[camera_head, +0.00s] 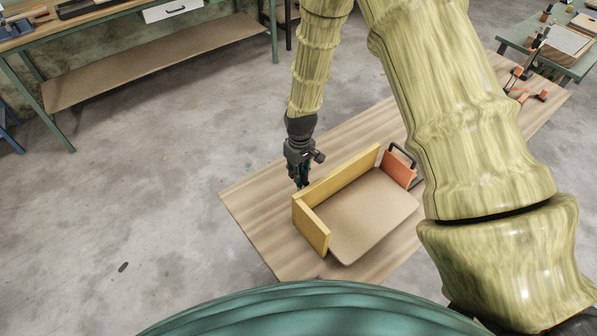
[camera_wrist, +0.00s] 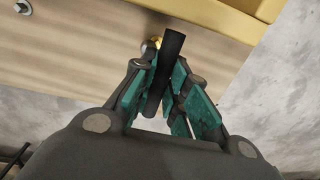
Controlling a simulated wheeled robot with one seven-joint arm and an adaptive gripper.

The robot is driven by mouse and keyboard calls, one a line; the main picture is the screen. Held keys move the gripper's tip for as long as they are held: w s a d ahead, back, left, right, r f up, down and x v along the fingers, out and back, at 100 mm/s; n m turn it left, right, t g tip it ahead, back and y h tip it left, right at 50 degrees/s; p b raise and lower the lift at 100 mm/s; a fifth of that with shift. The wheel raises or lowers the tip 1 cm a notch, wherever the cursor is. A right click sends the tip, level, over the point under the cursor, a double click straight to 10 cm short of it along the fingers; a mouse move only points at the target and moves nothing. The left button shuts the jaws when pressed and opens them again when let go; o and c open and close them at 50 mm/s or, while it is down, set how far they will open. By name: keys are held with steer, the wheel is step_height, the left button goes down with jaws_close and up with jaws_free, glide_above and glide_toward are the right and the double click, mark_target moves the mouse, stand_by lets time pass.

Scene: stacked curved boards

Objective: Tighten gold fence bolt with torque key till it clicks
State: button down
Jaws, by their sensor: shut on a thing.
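My gripper (camera_head: 303,180) is at the far left corner of the yellow fence (camera_head: 350,173), pointing down. In the wrist view its teal fingers (camera_wrist: 162,76) are shut on a black rod-like tool, the torque key (camera_wrist: 174,48). A small gold bolt (camera_wrist: 153,43) shows just left of the key, partly covered by the key and a finger. I cannot tell whether the key sits on the bolt. The fence also shows at the top of the wrist view (camera_wrist: 205,17). A silver bolt (camera_wrist: 22,7) is at the upper left there.
The fence borders a brown board (camera_head: 365,215) on a wooden table (camera_head: 255,205). An orange block (camera_head: 397,170) with a black handle stands at the board's right end. Orange tools (camera_head: 535,97) lie at the table's far right. The table left of the fence is clear.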

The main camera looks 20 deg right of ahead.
mark_target(299, 187)
steer(key=shift+d+g+y, duration=0.2)
steer(key=shift+g+y, duration=0.1)
steer(key=shift+y, duration=0.5)
steer(key=shift+f+b, duration=0.45)
steer(key=shift+f, duration=0.7)
steer(key=shift+f+b, duration=0.55)
steer(key=shift+f, duration=0.55)
steer(key=c, duration=2.1)
jaws_free()
jaws_close()
